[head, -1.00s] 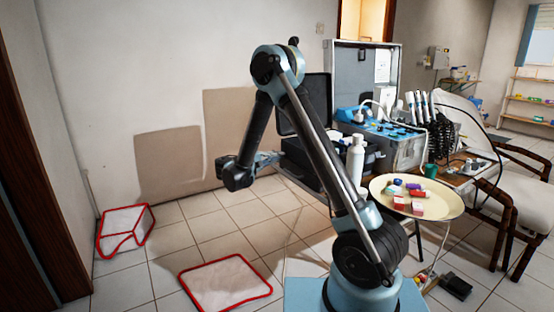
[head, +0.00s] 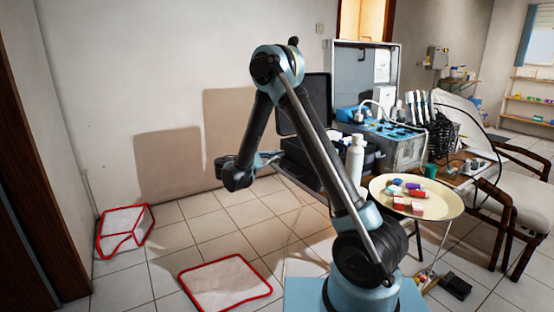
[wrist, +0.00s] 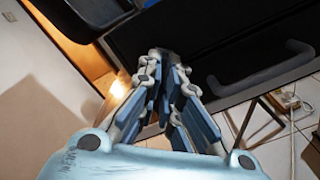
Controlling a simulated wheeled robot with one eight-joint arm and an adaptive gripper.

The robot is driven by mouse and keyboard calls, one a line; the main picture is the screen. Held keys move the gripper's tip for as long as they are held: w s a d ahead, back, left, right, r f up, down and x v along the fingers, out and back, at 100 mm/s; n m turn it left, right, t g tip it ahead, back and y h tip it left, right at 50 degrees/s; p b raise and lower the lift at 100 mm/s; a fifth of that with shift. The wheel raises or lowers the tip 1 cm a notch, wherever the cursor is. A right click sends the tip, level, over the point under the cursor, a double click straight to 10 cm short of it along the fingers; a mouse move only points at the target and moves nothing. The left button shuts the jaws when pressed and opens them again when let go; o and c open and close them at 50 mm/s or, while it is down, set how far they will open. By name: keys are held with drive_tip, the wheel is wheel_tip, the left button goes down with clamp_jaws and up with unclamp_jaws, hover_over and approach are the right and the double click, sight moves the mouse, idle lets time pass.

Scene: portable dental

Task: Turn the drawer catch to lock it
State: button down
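In the wrist view a dark drawer front (wrist: 225,45) with a grey bar handle (wrist: 262,74) lies just beyond my gripper (wrist: 167,62). The fingers converge in front of the left part of this dark front, to the left of the handle. Their tips are close together; I cannot tell whether they are fully shut or hold a small part. I cannot make out the catch; the fingers may cover it. In the head view my gripper (head: 272,157) points right toward the black unit (head: 304,154) beside the open case, small and partly behind my arm.
A round cream tray (head: 446,205) with small boxes stands right of my arm, near a white bottle (head: 355,160). A blue-topped dental unit (head: 398,140) and chairs are behind. Red-edged white pieces (head: 225,284) lie on the floor at left, with bare tiles around them.

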drive_tip(key=shift+n, duration=4.2)
drive_tip(key=c, duration=1.8)
unclamp_jaws()
drive_tip(key=v, duration=1.2)
